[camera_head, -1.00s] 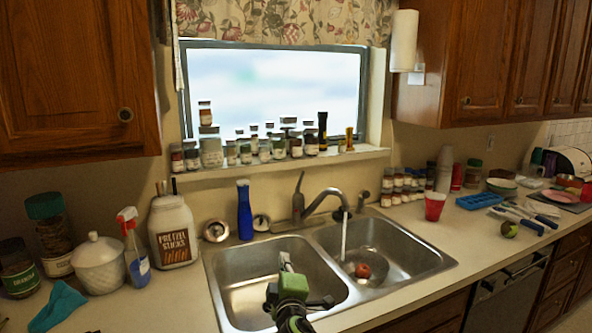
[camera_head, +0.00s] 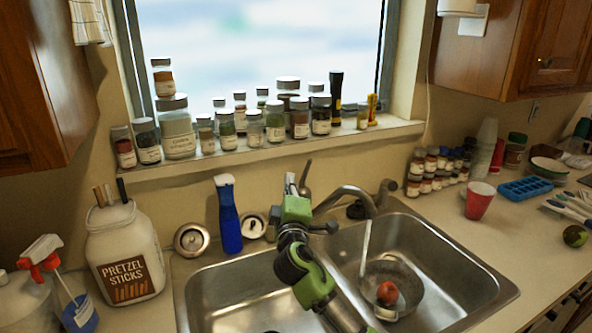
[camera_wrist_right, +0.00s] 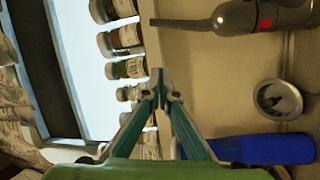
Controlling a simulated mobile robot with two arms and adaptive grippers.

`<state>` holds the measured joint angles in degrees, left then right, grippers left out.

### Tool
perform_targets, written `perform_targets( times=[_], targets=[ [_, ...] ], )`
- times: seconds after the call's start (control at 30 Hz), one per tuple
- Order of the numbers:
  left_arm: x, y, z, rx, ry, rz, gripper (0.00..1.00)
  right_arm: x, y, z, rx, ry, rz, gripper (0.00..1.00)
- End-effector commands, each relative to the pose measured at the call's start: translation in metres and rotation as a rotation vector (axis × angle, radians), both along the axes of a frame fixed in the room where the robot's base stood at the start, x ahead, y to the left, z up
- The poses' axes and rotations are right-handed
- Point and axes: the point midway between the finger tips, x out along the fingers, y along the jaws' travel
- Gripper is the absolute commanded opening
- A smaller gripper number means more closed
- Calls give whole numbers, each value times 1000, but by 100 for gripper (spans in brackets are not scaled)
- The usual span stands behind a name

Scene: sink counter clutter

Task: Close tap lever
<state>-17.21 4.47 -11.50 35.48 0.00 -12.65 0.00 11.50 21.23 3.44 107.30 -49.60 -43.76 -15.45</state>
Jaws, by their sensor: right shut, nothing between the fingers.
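The tap (camera_head: 346,193) stands behind the double sink, and water runs from its spout into the right basin. Its thin upright lever (camera_head: 306,176) shows just right of my right gripper (camera_head: 290,182), which partly hides the tap's base. In the right wrist view the tap's grey body with a red mark (camera_wrist_right: 264,15) lies at the top right, and the lever (camera_wrist_right: 188,23) points left. My right gripper's fingertips (camera_wrist_right: 158,74) are shut, empty and apart from the lever in that view. My left gripper is not in view.
A blue bottle (camera_head: 228,215) stands left of the gripper, beside round metal lids (camera_head: 192,239). Several spice jars (camera_head: 252,127) line the window sill behind. A pan (camera_head: 408,288) with a red round item (camera_head: 387,292) sits in the right basin (camera_head: 462,262). A red cup (camera_head: 479,201) stands to the right.

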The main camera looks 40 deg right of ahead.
Motion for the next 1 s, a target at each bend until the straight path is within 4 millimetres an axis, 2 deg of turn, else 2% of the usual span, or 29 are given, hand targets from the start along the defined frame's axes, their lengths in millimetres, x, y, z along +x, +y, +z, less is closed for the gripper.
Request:
perform_targets(
  times=[0.23,0.53,0.8,1.0],
  targets=[
    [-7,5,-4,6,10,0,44,34,-28,8,-2,-1,-2,0],
    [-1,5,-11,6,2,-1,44,72,-59,15,1,-1,-1,0],
    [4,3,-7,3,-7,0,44,47,-75,4,0,3,-1,0],
    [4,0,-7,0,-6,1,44,41,-79,2,-1,1,1,0]
  ],
)
